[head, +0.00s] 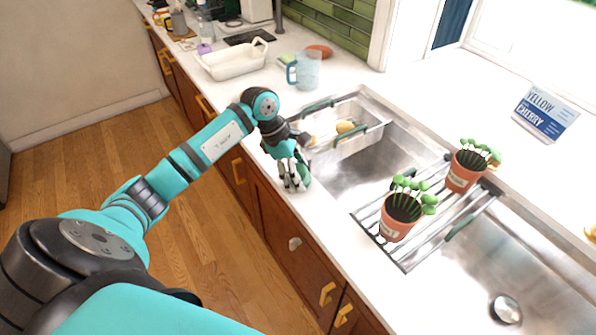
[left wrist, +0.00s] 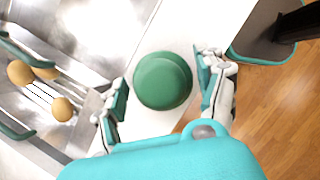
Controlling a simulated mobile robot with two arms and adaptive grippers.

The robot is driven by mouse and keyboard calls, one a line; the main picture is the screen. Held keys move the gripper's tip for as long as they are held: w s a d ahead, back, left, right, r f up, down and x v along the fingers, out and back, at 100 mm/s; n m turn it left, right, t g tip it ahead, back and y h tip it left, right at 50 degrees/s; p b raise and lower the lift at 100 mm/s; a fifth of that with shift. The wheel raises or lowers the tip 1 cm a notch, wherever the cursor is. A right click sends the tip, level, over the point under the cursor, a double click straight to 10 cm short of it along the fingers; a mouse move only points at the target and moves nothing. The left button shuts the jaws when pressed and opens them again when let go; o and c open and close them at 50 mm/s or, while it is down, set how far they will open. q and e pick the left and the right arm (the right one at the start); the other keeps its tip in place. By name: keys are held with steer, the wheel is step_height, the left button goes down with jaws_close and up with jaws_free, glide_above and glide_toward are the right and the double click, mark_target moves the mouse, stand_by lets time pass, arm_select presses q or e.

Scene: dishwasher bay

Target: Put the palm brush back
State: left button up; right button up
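The palm brush appears as a round green knob (left wrist: 162,81) in the left wrist view, over the white counter strip between sink and floor. I see it from above, so its underside is hidden. My left gripper (left wrist: 161,92) has its two fingers apart, one on each side of the knob, with narrow gaps showing. In the head view my left gripper (head: 294,178) points down at the counter's front edge, beside the left sink basin; the fingers largely hide the brush there. My right gripper is not in view.
A strainer tray with green handles (head: 349,143) holds potato-like things over the left basin. Two potted seedlings (head: 399,212) (head: 466,169) stand on the slatted rack. A blue-handled jug (head: 307,70) and a white dish (head: 232,62) stand behind. A sign (head: 544,112) is at right.

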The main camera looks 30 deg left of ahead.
arm_select(q)
steer(key=shift+o, duration=0.8)
steer(key=shift+r, duration=0.25)
steer(key=b+v, duration=0.2)
steer(key=v, duration=0.9)
steer(key=shift+r, duration=0.4)
